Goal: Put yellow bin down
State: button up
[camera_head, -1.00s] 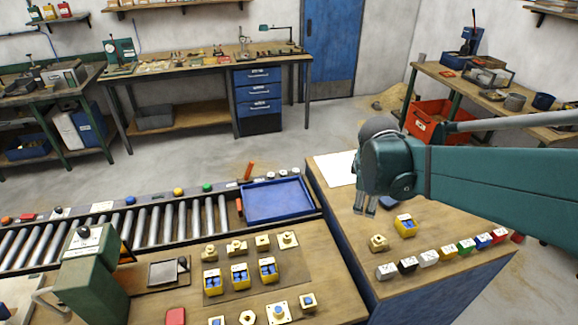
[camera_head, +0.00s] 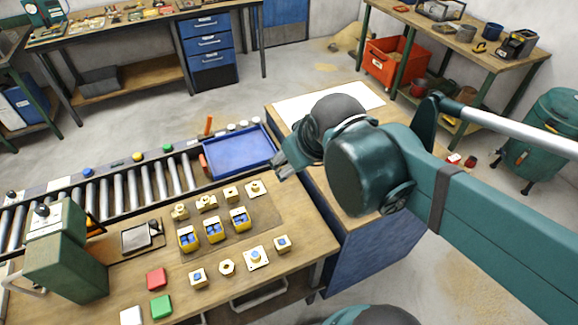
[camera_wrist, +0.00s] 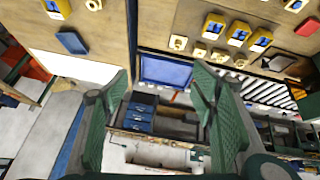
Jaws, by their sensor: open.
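Three small yellow bins with blue contents stand in a row on the mat of the front workbench (camera_head: 214,229); they also show at the top of the wrist view (camera_wrist: 238,35). Another yellow bin (camera_wrist: 57,8) with blue inside stands on the side bench, at the top left of the wrist view; my arm hides that spot in the head view. My gripper (camera_head: 280,168) is open and empty, above the gap between the benches near the blue tray. Its two fingers stand wide apart in the wrist view (camera_wrist: 160,75). No bin is between them.
A white sheet (camera_head: 370,98) and a blue item (camera_wrist: 72,41) lie on the side bench. A green press (camera_head: 65,255) stands front left.

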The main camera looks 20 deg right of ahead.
jog(key=shift+s+a+m+t+y, duration=0.3)
jog(key=shift+s+a+m, duration=0.8)
jog(key=shift+a, duration=0.3)
jog(key=shift+o, duration=0.5)
jog(key=n+g+b, duration=0.7)
jog(key=n, duration=1.1)
send_over(238, 212)
jog(key=s, duration=0.2)
notch_tip(238, 212, down, 28)
jog(key=shift+s+a+f, duration=0.1)
jog(key=shift+a+f, duration=0.05)
jog(key=shift+f, duration=0.4)
jog(key=shift+f, duration=0.1)
jog(key=shift+f, duration=1.2)
